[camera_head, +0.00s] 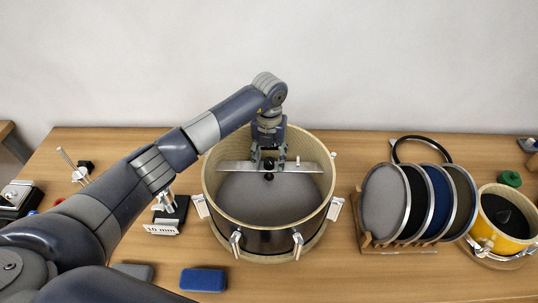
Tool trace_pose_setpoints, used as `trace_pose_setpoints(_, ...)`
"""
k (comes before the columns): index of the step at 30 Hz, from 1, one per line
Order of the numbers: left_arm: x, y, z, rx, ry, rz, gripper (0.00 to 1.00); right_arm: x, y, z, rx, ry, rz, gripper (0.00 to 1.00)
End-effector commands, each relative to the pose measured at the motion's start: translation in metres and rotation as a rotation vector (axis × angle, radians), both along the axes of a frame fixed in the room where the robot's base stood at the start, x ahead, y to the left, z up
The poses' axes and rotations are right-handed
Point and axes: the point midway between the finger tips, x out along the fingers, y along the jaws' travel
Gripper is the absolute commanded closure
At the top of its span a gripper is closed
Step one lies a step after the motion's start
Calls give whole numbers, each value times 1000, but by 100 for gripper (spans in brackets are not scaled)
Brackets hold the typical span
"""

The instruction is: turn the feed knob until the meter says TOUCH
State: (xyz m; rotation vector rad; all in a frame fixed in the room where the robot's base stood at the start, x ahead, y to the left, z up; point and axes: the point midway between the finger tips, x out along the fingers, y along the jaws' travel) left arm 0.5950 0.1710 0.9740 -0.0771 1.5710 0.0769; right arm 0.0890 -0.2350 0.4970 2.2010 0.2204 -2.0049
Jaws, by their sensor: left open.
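A metal bar (225,167) lies across the open drum (332,172), above a grey mesh disc (250,200). A small black knob (268,177) sits at the middle of the bar, partly hidden by my gripper; it looks like the feed knob. My left gripper (268,164) is open and points down at the bar's middle, with its fingers near the knob. I cannot tell whether they touch it. No meter reading can be made out. My right gripper is out of view.
A wooden rack (400,247) of several round pads and a yellow drum (484,238) stand at the right. A block marked 10 mm (163,228) stands left of the drum. A blue block (203,280) lies in front. The front right table is clear.

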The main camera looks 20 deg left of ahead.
Motion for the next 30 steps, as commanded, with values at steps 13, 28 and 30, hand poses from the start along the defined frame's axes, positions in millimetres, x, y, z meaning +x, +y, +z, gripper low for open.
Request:
trace_pose_setpoints(13,0,0,-2,1,-1,0,89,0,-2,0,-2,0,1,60)
trace_pose_setpoints(28,1,2,-4,2,-3,-74,96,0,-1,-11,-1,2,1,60)
trace_pose_setpoints(30,1,2,-4,2,-3,-114,96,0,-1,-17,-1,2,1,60)
